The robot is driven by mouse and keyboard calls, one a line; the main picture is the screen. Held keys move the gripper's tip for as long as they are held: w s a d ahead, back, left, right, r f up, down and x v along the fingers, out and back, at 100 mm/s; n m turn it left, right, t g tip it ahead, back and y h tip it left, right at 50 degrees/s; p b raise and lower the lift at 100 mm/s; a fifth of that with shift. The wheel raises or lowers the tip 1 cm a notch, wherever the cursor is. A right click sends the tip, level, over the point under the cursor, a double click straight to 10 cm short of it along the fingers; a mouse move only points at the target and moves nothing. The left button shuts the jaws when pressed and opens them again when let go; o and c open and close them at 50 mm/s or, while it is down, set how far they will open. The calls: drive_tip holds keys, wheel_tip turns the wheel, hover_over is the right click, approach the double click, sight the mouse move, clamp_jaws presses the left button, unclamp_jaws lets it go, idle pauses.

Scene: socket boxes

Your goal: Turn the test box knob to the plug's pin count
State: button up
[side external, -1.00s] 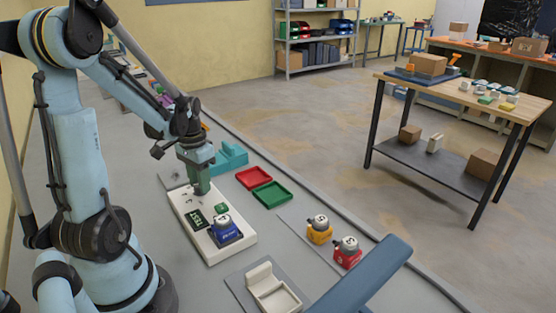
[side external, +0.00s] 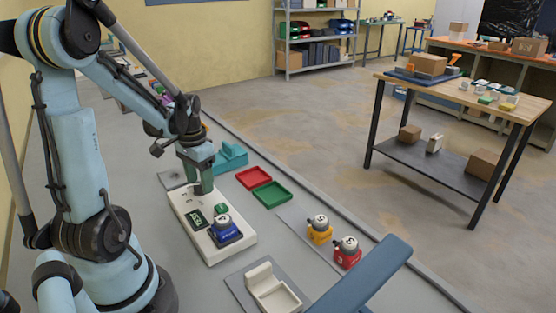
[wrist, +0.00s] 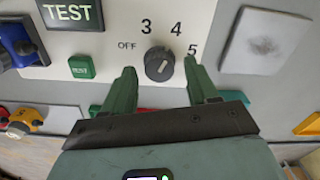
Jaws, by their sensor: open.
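The white test box (side external: 213,250) lies on the bench with a dark TEST label and a green button (wrist: 82,67). Its dark round knob (wrist: 158,63) has a light pointer mark and sits below the printed labels OFF, 3, 4 and 5. I cannot tell surely which label the mark points at. A blue plug (side external: 226,236) with a grey top stands on the box, cut off in the wrist view (wrist: 14,42). Its pin count cannot be read. My gripper (wrist: 160,73) is open, pointing down, with one fingertip on each side of the knob, apart from it.
A yellow plug (side external: 319,234) and a red plug (side external: 347,256) stand to the right. Red (side external: 252,177) and green (side external: 271,194) trays and a teal block (side external: 231,156) lie behind the box. A cream tray (side external: 272,295) is in front.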

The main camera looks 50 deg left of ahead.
sight(200, 184)
wheel_tip(200, 184, up, 12)
drive_tip(key=shift+f, duration=0.2)
idle(0.4)
drive_tip(key=shift+d, duration=0.1)
drive_tip(key=w+d+f+m+t, duration=0.1)
drive_tip(key=w+d+t, duration=0.1)
drive_tip(key=d, duration=0.9)
drive_tip(key=w+d+f+m+t, duration=0.1)
drive_tip(key=d+t, duration=0.4)
drive_tip(key=d, duration=0.6)
drive_tip(key=w+m, duration=0.1)
drive_tip(key=w, duration=0.1)
drive_tip(key=shift+w, duration=0.3)
